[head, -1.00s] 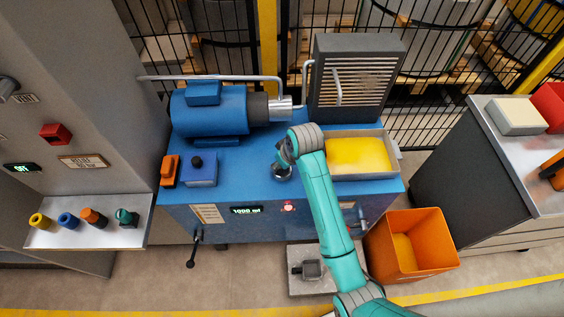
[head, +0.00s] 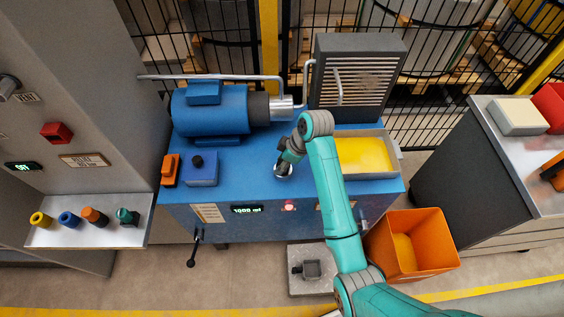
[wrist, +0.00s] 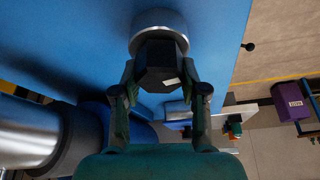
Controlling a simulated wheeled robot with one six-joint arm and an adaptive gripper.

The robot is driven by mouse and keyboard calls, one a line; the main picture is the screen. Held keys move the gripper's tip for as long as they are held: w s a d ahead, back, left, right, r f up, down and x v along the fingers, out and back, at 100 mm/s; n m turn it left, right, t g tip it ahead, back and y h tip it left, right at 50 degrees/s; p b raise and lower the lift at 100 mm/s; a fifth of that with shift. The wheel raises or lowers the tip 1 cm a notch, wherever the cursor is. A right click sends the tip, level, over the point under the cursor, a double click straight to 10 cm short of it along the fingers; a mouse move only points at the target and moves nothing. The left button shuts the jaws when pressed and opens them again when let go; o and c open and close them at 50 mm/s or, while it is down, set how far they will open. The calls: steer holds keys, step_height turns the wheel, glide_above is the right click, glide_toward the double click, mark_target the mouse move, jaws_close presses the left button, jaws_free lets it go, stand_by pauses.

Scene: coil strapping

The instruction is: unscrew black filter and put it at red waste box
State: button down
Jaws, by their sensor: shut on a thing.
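The black filter (wrist: 160,58) is a dark, faceted body against a round silver seat (wrist: 160,20) on the blue machine in the wrist view. My gripper (wrist: 161,76) is shut on the filter, one finger on each side. In the head view my gripper (head: 285,160) is over the middle of the machine top, at the silver seat (head: 283,171); the filter is mostly hidden there. Whether the filter's thread is still engaged cannot be told. An orange-red box (head: 433,259) stands open on the floor to the right of the machine, with something yellow inside.
A blue motor (head: 209,112) and a grey vented unit (head: 358,60) stand behind my gripper. A tray of yellow material (head: 362,155) is to the right. A smaller red box (head: 550,104) sits on the right counter. The floor has a grey block (head: 310,284).

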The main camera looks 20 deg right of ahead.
steer(key=shift+s+a+n+g, duration=0.1)
steer(key=shift+n+g, duration=0.2)
steer(key=shift+n, duration=0.3)
steer(key=n+g, duration=0.1)
steer(key=n, duration=0.2)
steer(key=shift+y, duration=0.4)
steer(key=shift+s+f+n+g, duration=0.1)
steer(key=shift+n+g, duration=0.2)
steer(key=shift+n, duration=0.2)
steer(key=shift+n+g, duration=0.4)
steer(key=shift+n, duration=0.6)
steer(key=c, duration=0.5)
jaws_free()
steer(key=shift+c, duration=0.2)
